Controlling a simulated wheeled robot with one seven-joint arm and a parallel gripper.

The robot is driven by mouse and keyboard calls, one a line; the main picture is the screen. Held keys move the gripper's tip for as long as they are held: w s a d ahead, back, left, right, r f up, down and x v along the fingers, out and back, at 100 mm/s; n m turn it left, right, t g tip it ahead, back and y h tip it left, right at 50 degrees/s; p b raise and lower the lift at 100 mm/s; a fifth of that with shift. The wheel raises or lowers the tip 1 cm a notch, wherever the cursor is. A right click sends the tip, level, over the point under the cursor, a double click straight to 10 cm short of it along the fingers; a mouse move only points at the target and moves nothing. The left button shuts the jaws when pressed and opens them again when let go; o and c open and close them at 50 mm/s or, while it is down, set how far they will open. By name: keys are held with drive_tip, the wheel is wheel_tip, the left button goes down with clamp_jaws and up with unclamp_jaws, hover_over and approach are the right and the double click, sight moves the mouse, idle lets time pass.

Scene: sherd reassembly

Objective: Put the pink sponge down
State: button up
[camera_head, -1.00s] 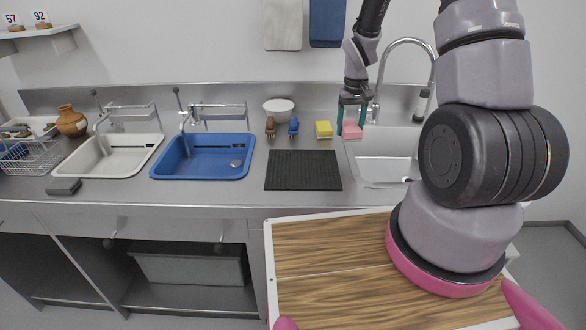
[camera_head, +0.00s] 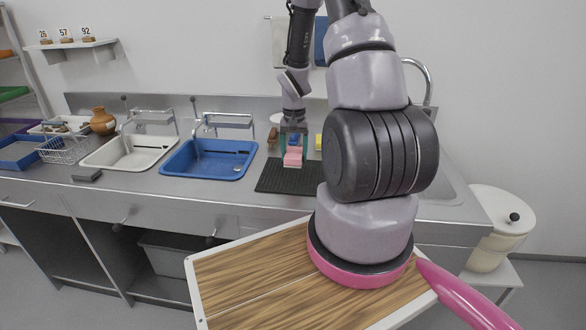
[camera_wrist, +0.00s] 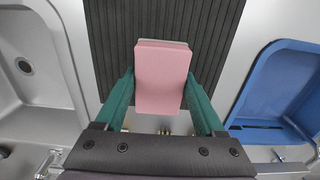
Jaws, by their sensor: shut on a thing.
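The pink sponge (camera_head: 292,158) is held between the fingers of my gripper (camera_head: 293,146) over the back part of the black ribbed mat. In the wrist view the pink sponge (camera_wrist: 161,78) sits between the two green fingers of my gripper (camera_wrist: 163,95), with a pale layer at its far edge. The black ribbed mat (camera_wrist: 110,30) lies behind it in that view. I cannot tell whether the sponge touches the mat (camera_head: 285,182).
A blue basin (camera_head: 205,160) is left of the mat, and a white basin (camera_head: 125,153) farther left. A yellow sponge (camera_head: 318,142) and a brown brush (camera_head: 272,137) stand behind the mat. The front of the mat is bare.

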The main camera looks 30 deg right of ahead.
drive_tip(key=shift+d+f, duration=0.1)
drive_tip(key=shift+f, duration=2.35)
drive_tip(key=shift+f, duration=0.1)
drive_tip(key=o, duration=1.2)
drive_tip(key=shift+c, duration=0.2)
wheel_tip(320, 180, up, 13)
drive_tip(key=shift+f, duration=0.1)
wheel_tip(320, 180, up, 9)
drive_tip(key=t, duration=0.1)
hover_over(294, 174)
drive_tip(key=s+a, duration=0.1)
drive_tip(key=a, duration=0.1)
drive_tip(key=s+a+r+n+t, duration=0.1)
drive_tip(key=s+a+r, duration=0.2)
drive_tip(key=r, duration=0.3)
drive_tip(key=s+a+r+t, duration=0.2)
drive_tip(key=s+r, duration=0.2)
drive_tip(key=r, duration=0.1)
drive_tip(key=s+a+r+n+t, duration=0.1)
drive_tip(key=s+a+r, duration=0.2)
drive_tip(key=r, duration=0.3)
drive_tip(key=s+a+r+t+y, duration=0.2)
drive_tip(key=s+r, duration=0.3)
drive_tip(key=s, duration=0.3)
drive_tip(key=shift+s+a+n, duration=0.3)
drive_tip(key=shift+s+a, duration=0.05)
drive_tip(key=shift+a, duration=0.3)
